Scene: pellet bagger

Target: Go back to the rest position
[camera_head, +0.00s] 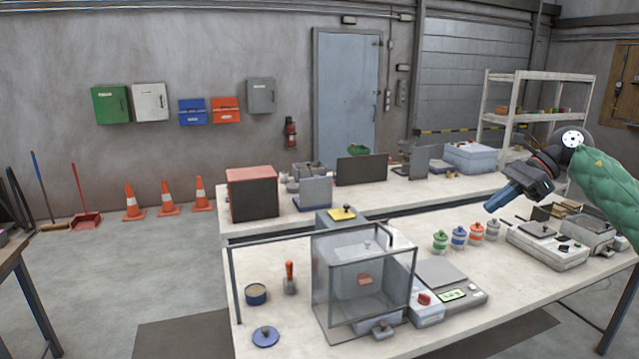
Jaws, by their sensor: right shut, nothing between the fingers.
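My right gripper (492,207) is in the right part of the head view. It is held in the air above the right half of the front table (470,335), with its blue fingertips pointing down and left. It is shut and empty, apart from everything on the table. My right arm comes in from the right edge in a green padded sleeve. My left gripper and left arm do not show.
Under and beside the gripper stand several small lidded jars (458,237) and a grey device (545,245). A clear-walled box (365,285) stands mid-table beside a scale (450,285). A shelf rack (515,115) stands behind the arm.

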